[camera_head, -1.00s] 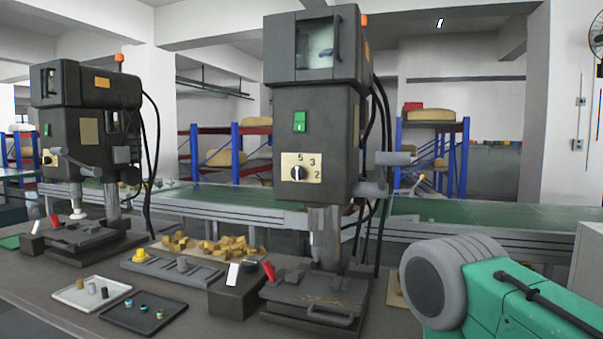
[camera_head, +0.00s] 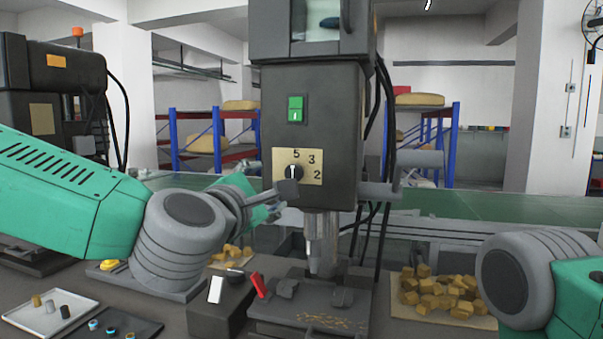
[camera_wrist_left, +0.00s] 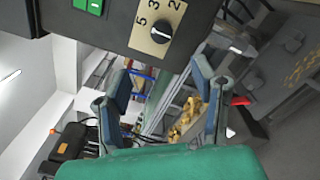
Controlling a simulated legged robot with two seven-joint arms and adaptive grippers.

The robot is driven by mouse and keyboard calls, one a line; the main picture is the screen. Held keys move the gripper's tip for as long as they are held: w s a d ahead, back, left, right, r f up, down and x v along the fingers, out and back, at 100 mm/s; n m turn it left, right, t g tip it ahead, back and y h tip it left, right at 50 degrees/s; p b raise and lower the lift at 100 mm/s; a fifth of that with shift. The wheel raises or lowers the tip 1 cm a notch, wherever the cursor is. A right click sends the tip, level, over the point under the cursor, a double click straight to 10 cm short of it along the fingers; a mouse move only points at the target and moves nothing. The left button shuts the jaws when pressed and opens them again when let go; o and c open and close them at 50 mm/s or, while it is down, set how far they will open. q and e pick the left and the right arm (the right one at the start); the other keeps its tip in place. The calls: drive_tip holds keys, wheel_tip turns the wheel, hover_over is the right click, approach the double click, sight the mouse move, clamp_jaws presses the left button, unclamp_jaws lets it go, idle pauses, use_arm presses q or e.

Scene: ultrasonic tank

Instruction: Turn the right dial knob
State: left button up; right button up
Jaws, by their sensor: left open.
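The right machine's dial knob (camera_head: 293,172) is a round black knob with a white pointer line on a cream plate (camera_head: 312,162) marked 5, 3 and 2. In the left wrist view the knob (camera_wrist_left: 160,32) shows at the top, beyond the fingers. My left gripper (camera_head: 281,200) is open and empty, just below and left of the knob in the head view. Its two spread fingers (camera_wrist_left: 163,78) show in the wrist view, apart from the knob. Of my right arm only grey and green links show at the lower right; its gripper is out of frame.
The dark drill press (camera_head: 312,115) carries a green switch (camera_head: 295,109) above the dial. Its spindle (camera_head: 322,245) and a side handle (camera_head: 400,190) stick out nearby. Wooden blocks (camera_head: 440,293), a red lever (camera_head: 259,286) and a white tray (camera_head: 35,321) lie below.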

sight(293, 175)
use_arm(q)
drive_tip(key=p+x, duration=0.1)
drive_tip(key=x, duration=0.5)
drive_tip(key=p+x, duration=0.1)
drive_tip(key=x, duration=0.5)
drive_tip(key=shift+w+d+f, duration=0.1)
drive_tip(key=shift+w+d, duration=0.2)
drive_tip(key=shift+d, duration=0.05)
drive_tip(key=shift+w+f, duration=0.1)
drive_tip(key=shift+w, duration=0.3)
drive_tip(key=shift+d, duration=0.1)
drive_tip(key=shift+d, duration=0.1)
drive_tip(key=c, duration=1.2)
